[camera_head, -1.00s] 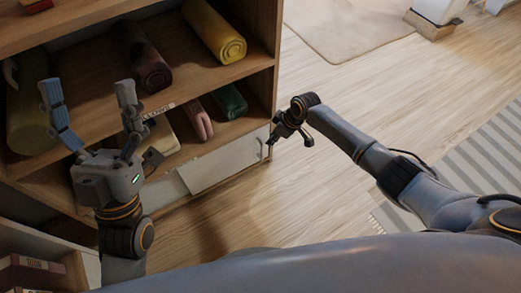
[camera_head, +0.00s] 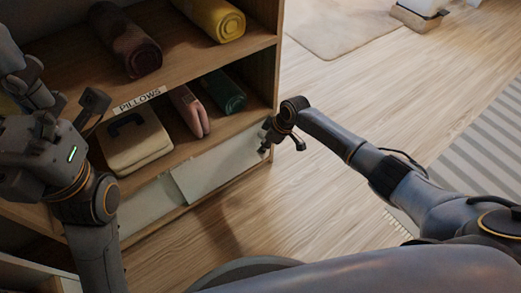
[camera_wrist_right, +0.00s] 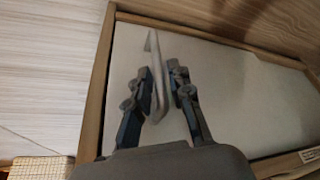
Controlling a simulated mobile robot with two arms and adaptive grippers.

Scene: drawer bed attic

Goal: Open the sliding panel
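The pale sliding panel (camera_head: 215,165) sits low in the front of the wooden shelf unit, beside another pale panel section to its left. In the right wrist view the panel (camera_wrist_right: 240,95) fills a wooden frame, and a thin pale handle (camera_wrist_right: 153,46) stands out from it. My right gripper (camera_head: 265,148) is at the panel's right end.
A "PILLOWS" label (camera_head: 139,100) is on the shelf edge.

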